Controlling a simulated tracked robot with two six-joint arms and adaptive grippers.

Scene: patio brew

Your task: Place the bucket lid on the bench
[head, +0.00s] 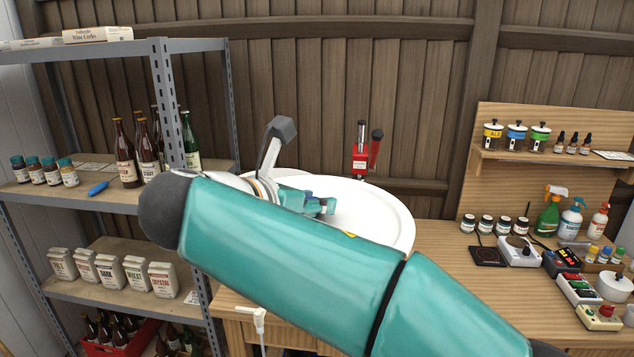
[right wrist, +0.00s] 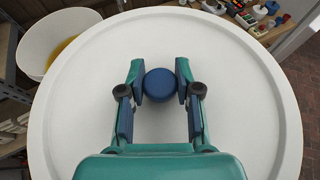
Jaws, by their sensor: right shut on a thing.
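The bucket lid is a wide white disc (head: 385,212) with a raised rim and a blue knob (right wrist: 159,84). My right gripper (head: 328,206) is shut on the knob, one finger on each side, and the lid fills most of the right wrist view (right wrist: 85,90). In the head view the lid is level with the bench area, partly hidden by my teal right arm; I cannot tell whether it touches the bench (head: 440,265). An open white bucket (right wrist: 32,42) with yellow liquid shows beyond the lid's edge in the wrist view. My left gripper is not in view.
A red bottle capper (head: 360,162) stands behind the lid. Jars (head: 485,224), a white scale (head: 518,251), spray bottles (head: 571,220) and small devices crowd the bench's right side. A metal shelf (head: 165,100) with bottles stands left. Bare bench shows right of the lid.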

